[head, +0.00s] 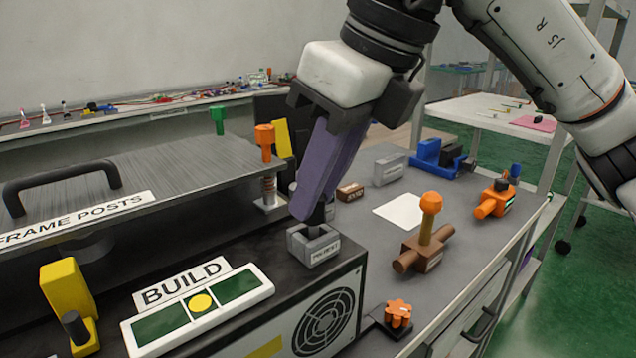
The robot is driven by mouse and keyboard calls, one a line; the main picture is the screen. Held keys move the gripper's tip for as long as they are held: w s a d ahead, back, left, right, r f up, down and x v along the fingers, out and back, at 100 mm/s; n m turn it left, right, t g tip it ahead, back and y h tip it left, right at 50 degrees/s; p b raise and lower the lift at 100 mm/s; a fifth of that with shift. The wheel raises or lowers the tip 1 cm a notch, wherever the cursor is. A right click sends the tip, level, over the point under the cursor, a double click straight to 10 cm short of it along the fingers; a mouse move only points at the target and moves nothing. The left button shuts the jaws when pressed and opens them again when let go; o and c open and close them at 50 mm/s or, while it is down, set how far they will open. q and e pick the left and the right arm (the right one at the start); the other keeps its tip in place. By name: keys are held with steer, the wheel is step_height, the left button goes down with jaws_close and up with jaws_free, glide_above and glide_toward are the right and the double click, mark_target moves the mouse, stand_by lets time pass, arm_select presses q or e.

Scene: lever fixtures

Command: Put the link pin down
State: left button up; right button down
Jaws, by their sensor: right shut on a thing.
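My right gripper (312,208) comes down from the top, with long purple fingers pointing down. It is shut on the link pin, of which only a short dark part (318,215) shows at the fingertips. The rest of the pin is hidden by the fingers. Directly below is a small grey block-shaped holder (322,251) with a label that seems to read "PIN REST", on the dark top of the build unit. The dark part is at the holder's opening; I cannot tell how deep it sits. My left gripper is not in view.
A metal plate (130,190) with a black handle and a "FRAME POSTS" label lies left. A BUILD panel (198,308) and yellow bracket (66,295) are in front. Right stand a brown fixture with orange knob (428,228), an orange fixture (495,200) and a blue one (430,156).

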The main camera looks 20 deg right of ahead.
steer(key=c, duration=1.6)
jaws_free()
arm_select(q)
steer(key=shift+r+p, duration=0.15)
steer(key=shift+p, duration=0.15)
arm_select(e)
steer(key=shift+r, duration=0.3)
arm_select(q)
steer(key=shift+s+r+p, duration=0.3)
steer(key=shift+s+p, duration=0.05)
steer(key=shift+p, duration=0.5)
arm_select(e)
steer(key=v, duration=1.1)
steer(key=shift+s+d+r, duration=0.1)
steer(key=shift+r, duration=0.25)
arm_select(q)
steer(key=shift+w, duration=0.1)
